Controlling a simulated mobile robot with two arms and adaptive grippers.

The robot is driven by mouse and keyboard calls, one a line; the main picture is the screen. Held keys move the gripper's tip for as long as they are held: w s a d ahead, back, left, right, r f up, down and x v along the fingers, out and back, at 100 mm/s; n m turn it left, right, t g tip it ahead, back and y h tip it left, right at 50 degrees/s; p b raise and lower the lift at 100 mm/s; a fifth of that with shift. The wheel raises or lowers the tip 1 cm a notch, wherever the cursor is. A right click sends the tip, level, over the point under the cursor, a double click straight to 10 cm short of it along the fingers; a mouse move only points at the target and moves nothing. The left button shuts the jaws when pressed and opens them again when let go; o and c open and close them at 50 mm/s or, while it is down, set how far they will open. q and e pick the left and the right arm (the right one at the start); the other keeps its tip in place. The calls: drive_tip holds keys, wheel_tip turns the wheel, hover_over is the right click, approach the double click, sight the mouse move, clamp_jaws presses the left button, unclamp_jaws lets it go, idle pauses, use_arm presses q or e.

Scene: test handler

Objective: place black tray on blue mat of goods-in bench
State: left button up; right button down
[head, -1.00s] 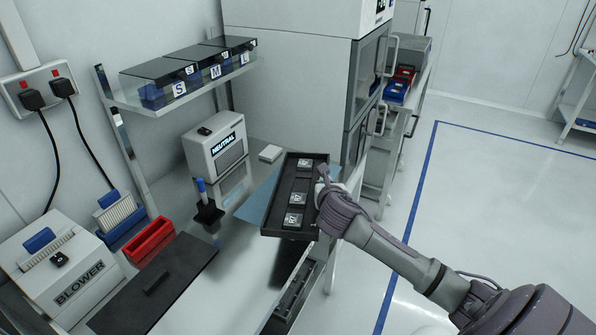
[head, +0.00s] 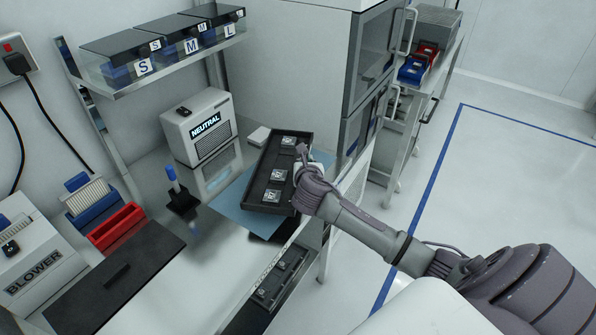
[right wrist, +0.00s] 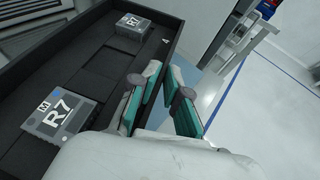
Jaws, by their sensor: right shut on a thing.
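The black tray (head: 260,180) carries three grey square parts labelled R7 (right wrist: 68,108). It lies over the blue mat (head: 235,212) on the bench in the head view and covers much of it. I cannot tell whether the tray touches the mat or hangs just above it. My right gripper (head: 302,172) is shut on the tray's right long wall. The right wrist view shows the gripper's teal-padded fingers (right wrist: 163,100) either side of that wall. The mat shows at the tray's left and near end. My left gripper is not in view.
The NEUTRAL unit (head: 200,125) and a blue pen in a black stand (head: 182,198) stand left of the mat. A small white block (head: 258,136) lies behind. A red bin (head: 117,228), black plate (head: 115,275) and BLOWER unit (head: 30,265) are further left. A tall cabinet (head: 335,90) rises behind.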

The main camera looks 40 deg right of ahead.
drive_tip(key=w+f, duration=0.1)
drive_tip(key=w, duration=0.2)
drive_tip(key=shift+f, duration=2.4)
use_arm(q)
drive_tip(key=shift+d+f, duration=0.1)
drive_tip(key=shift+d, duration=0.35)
use_arm(e)
drive_tip(key=c, duration=1.2)
unclamp_jaws()
drive_tip(key=shift+s, duration=0.1)
drive_tip(key=v, duration=1.2)
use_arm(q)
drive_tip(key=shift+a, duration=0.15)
